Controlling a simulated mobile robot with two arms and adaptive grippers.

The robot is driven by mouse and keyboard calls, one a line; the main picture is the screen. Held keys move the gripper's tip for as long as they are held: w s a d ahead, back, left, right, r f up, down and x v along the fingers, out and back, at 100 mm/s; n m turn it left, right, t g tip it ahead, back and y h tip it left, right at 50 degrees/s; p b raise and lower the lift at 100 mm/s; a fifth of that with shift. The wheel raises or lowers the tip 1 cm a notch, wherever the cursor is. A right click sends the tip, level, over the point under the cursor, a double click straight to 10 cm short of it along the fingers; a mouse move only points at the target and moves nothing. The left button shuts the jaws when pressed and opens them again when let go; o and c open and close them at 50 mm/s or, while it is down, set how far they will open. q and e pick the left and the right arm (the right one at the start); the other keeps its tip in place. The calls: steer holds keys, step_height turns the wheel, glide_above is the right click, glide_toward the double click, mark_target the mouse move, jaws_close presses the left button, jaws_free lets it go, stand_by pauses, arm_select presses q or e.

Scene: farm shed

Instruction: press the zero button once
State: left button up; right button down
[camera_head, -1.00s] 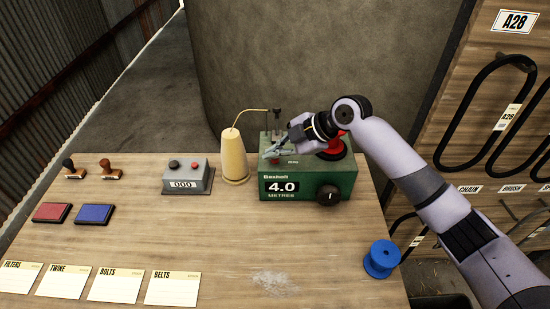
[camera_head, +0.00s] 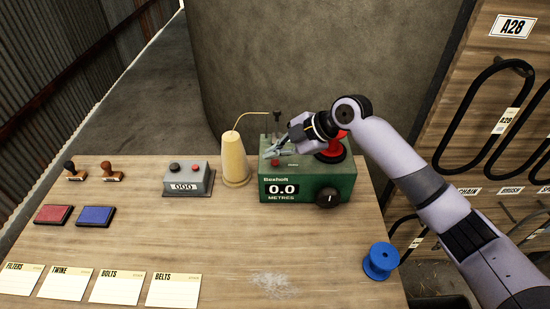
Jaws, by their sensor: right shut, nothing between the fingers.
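The green measuring machine (camera_head: 307,181) stands at the back right of the bench. Its display (camera_head: 282,190) reads 0.0 METRES. A small red button (camera_head: 276,163) shows on its top; the label beside it is too small to read. My right gripper (camera_head: 270,153) is shut and empty, its tips just above the machine's top close to this button. I cannot tell whether they touch it. A grey counter box (camera_head: 187,175) to the left reads 000 and has one dark and one red button on top. My left gripper is not in view.
A cone of yellow twine (camera_head: 234,159) stands just left of the machine, its strand leading to the machine. A red reel part (camera_head: 331,151) sits behind my gripper. A blue spool (camera_head: 381,260), ink pads (camera_head: 96,216), stamps (camera_head: 110,172) and cards (camera_head: 117,287) lie around the clear bench middle.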

mark_target(275, 164)
steer(key=shift+r, duration=0.25)
step_height(275, 164, up, 5)
steer(key=p, duration=0.3)
steer(key=shift+p, duration=0.35)
steer(key=shift+f, duration=0.1)
stand_by(0.6)
